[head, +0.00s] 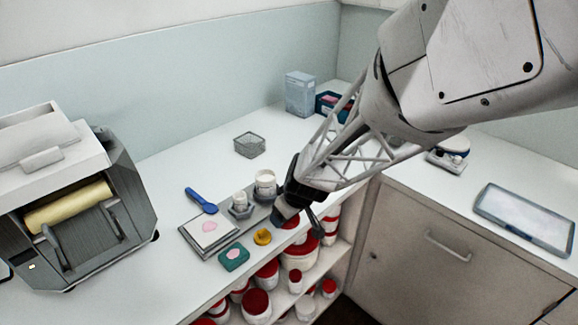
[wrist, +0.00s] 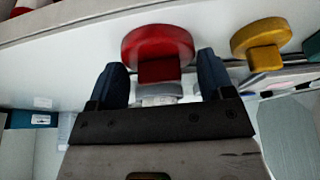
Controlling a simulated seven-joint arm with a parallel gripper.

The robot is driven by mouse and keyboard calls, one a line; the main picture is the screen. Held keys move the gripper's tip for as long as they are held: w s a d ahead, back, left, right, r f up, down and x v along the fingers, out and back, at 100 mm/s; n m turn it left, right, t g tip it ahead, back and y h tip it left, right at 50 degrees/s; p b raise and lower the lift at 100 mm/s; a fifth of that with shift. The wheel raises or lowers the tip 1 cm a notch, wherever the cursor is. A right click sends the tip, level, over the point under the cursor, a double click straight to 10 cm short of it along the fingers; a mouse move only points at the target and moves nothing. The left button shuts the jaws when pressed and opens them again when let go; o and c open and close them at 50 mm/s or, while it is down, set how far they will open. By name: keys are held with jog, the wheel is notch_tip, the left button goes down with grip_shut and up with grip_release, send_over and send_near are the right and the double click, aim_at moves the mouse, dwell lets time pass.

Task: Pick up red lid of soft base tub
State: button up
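The red lid (wrist: 157,45) is a round disc with a squarish knob, at the upper middle of the wrist view. In the head view a patch of red (head: 290,223) shows beside my gripper, and most of the lid is hidden. My gripper (wrist: 162,75) is open, with one dark finger on each side of the knob and gaps visible on both sides. It also shows low over the counter's front edge in the head view (head: 298,222). I cannot tell which tub is the soft base tub.
A yellow lid (head: 262,237) lies close beside the red one. A blue scoop (head: 202,201) and teal block (head: 233,258) lie nearby. Red-lidded tubs (head: 298,257) fill the shelves below.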

jog(key=shift+r, duration=0.1)
jog(key=shift+c, duration=0.4)
jog(key=shift+r, duration=0.65)
notch_tip(320, 180, up, 2)
jog(key=shift+r, duration=0.1)
jog(key=s+d, duration=0.2)
jog(key=s, duration=0.5)
jog(key=s+d+r, duration=0.1)
jog(key=s+d, duration=0.2)
jog(key=s, duration=0.5)
jog(key=shift+r, duration=0.15)
jog(key=shift+s+d, duration=0.1)
jog(key=w+a+r+n, duration=0.2)
jog(key=w+a+r, duration=0.1)
jog(key=w, duration=0.5)
jog(key=w+a+r+n+g, duration=0.1)
jog(key=w+a, duration=0.3)
jog(key=w, duration=0.4)
jog(key=w+a+r+n+g+y, duration=0.1)
jog(key=w+a+r+n, duration=0.2)
jog(key=w, duration=0.5)
jog(key=shift+w+a+r, duration=0.2)
jog(key=shift+a+r, duration=0.6)
jog(key=shift+f, duration=0.15)
